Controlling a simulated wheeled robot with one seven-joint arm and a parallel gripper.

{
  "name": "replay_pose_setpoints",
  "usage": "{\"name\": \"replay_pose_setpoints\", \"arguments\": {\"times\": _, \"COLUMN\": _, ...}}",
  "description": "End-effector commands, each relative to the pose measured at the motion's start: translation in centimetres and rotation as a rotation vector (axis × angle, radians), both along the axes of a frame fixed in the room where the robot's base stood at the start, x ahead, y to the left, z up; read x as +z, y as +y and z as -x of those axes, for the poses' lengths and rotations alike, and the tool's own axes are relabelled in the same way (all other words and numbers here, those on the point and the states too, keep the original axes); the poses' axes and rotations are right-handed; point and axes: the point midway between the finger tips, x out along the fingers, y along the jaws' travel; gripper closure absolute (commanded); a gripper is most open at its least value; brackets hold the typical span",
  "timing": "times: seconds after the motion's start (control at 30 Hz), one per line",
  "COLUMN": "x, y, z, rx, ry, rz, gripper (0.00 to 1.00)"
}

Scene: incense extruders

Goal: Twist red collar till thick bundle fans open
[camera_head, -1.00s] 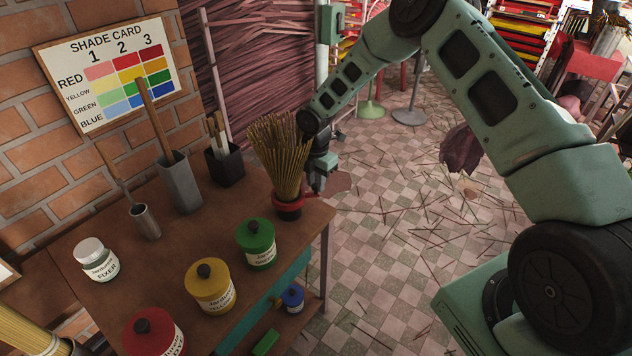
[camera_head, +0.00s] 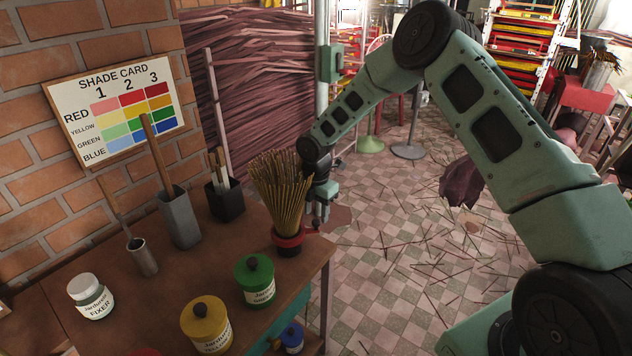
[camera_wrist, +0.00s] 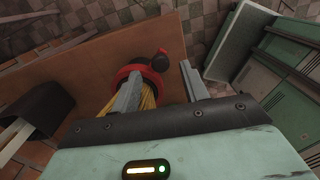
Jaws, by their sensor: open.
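A thick bundle of tan incense sticks (camera_head: 280,188) stands upright at the table's right corner, wider at its top than at its base. A red collar (camera_head: 288,241) rings its base, with a short red handle on its right side. In the wrist view the red collar (camera_wrist: 122,77) shows with a dark-tipped red handle (camera_wrist: 158,60). My gripper (camera_wrist: 161,88) is open. Its left finger overlaps the collar and sticks in that view, its right finger is clear of them, and the handle lies beyond the gap. In the head view my gripper (camera_head: 318,214) is just right of the bundle; contact is unclear.
The wooden table (camera_head: 215,262) carries a green jar (camera_head: 257,284), a yellow jar (camera_head: 206,326), a white fixer jar (camera_head: 90,297) and tool holders (camera_head: 180,220). A blue jar (camera_head: 291,339) sits lower.

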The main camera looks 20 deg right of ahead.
Motion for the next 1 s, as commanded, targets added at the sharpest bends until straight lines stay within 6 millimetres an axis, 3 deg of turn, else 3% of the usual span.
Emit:
{"name": "replay_pose_setpoints", "arguments": {"times": 0.4, "x": 9.7, "y": 0.0, "z": 0.0, "rx": -0.001, "ry": -0.004, "rz": 0.0, "gripper": 0.55}}
{"name": "replay_pose_setpoints", "arguments": {"times": 0.6, "x": 13.2, "y": 0.0, "z": -0.1, "rx": 0.0, "ry": -0.003, "rz": 0.0, "gripper": 0.55}}
{"name": "replay_pose_setpoints", "arguments": {"times": 0.8, "x": 14.8, "y": 0.0, "z": 0.0, "rx": 0.0, "ry": -0.001, "rz": 0.0, "gripper": 0.55}}
{"name": "replay_pose_setpoints", "arguments": {"times": 1.0, "x": 15.1, "y": 0.0, "z": 0.0, "rx": 0.001, "ry": 0.0, "rz": -0.001, "gripper": 0.55}}
